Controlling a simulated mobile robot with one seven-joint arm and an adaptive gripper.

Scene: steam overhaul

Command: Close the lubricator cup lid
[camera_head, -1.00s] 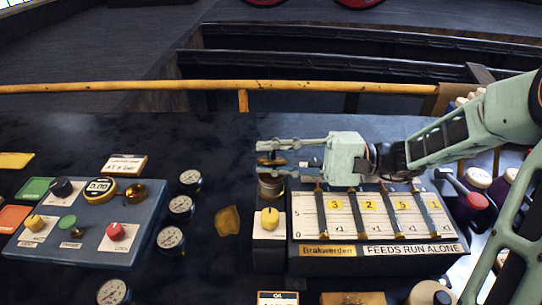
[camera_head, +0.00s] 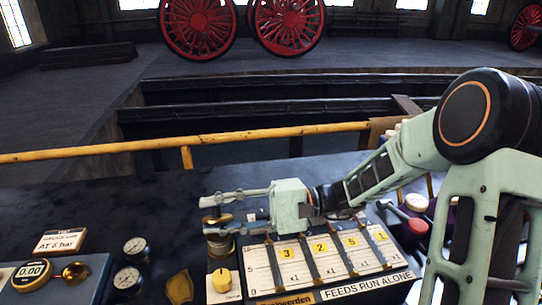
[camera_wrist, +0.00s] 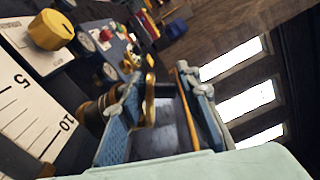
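The lubricator cup (camera_head: 219,246) is a small brass and dark cylinder at the left end of the feed box. Its brass lid (camera_head: 217,218) stands raised above the cup, apart from its rim. My gripper (camera_head: 207,213) is open and reaches over the cup from the right, one finger above the lid and the other between lid and cup. In the wrist view the lid (camera_wrist: 150,98) shows nearly edge-on between the spread fingers, closer to the cup-side finger. The cup (camera_wrist: 92,116) is partly hidden behind that finger. Contact with the lid cannot be told.
The feed box (camera_head: 270,270) with numbered sliders lies under my gripper, a yellow knob (camera_head: 222,280) in front of the cup. Gauges (camera_head: 135,247) stand to the left. A yellow rail (camera_head: 100,150) runs behind the bench. Red and purple handles (camera_head: 415,227) stand at right.

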